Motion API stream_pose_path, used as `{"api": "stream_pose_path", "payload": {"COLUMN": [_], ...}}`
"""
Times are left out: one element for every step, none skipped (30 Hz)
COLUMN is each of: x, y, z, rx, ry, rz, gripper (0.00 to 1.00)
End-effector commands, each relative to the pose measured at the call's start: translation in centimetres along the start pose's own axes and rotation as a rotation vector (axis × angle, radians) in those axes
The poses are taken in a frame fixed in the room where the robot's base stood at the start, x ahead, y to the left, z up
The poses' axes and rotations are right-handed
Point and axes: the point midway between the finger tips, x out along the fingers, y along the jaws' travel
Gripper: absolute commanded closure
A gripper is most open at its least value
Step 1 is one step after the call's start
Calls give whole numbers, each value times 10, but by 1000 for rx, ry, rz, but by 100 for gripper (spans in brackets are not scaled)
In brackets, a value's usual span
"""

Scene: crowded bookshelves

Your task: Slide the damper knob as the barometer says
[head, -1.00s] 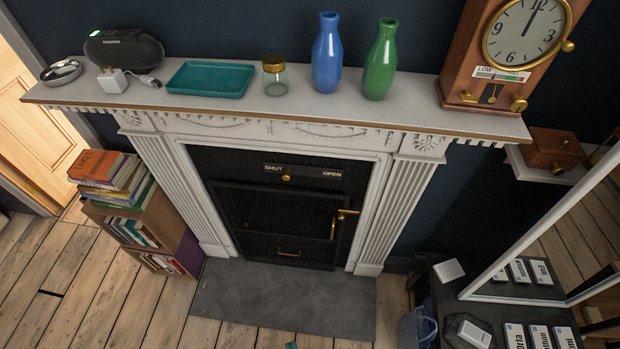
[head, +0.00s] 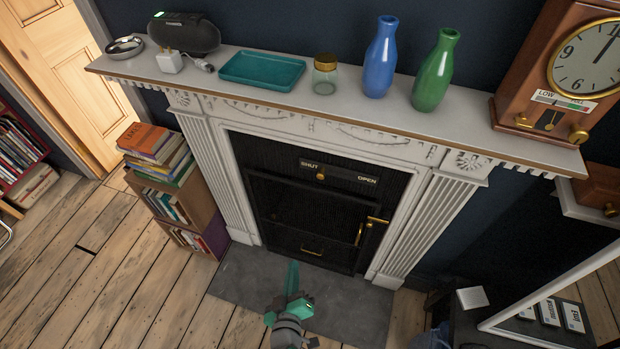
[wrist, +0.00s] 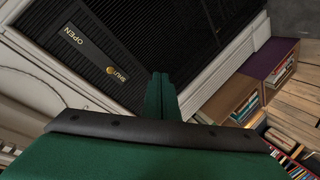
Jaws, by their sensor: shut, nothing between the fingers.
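The damper knob (head: 320,174) is a small gold knob on the dark plate in the upper fireplace opening. It sits just beside the word SHUT, with OPEN farther right. In the wrist view the knob (wrist: 111,70) shows next to SHUT, up and left of the fingers. The barometer strip (head: 563,101) is on the front of the wooden clock (head: 525,90) at the mantel's right end. It reads LOW at its left and has a green part; its pointer is too small to read. My green gripper (head: 293,266) is shut and empty, over the hearth, apart from the knob; its fingers (wrist: 160,76) are together.
A white mantel shelf (head: 350,116) overhangs the opening, with a blue vase (head: 381,60), a green vase (head: 436,72), a jar (head: 325,75) and a teal tray (head: 262,72). A gold handle (head: 376,221) projects at the grate's right. Stacked books (head: 155,150) stand left; the hearth is clear.

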Motion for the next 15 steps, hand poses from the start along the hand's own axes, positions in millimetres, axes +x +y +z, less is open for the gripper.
{"api": "stream_pose_path", "payload": {"x": [18, 27, 40, 48, 57, 67, 75, 82, 91, 96, 101, 107, 111, 114, 118], "y": [4, 7, 11, 14, 18, 23, 27, 32, 38, 43, 48, 54, 59, 63, 68], "z": [-12, -18, -26, -32, -39, -49, -57, -65, -76, -84, -92, -102, -108, -115, -123], "rx": [-38, -62, -93, -116, -137, -165, -184, -202, -224, -239, -254, -270, -279, -289, -300], "ry": [-1, -7, -15, -22, -28, -36, -43, -50, -59, -66, -73, -82, -89, -95, -101], "rz": [24, 39, 62, 79, 97, 123, 143, 164, 192, 213, 234, 261, 279, 297, 318], "gripper": [100, 100, 100, 100, 100, 100, 100, 100, 100, 100, 100, 100, 100, 100, 100]}}
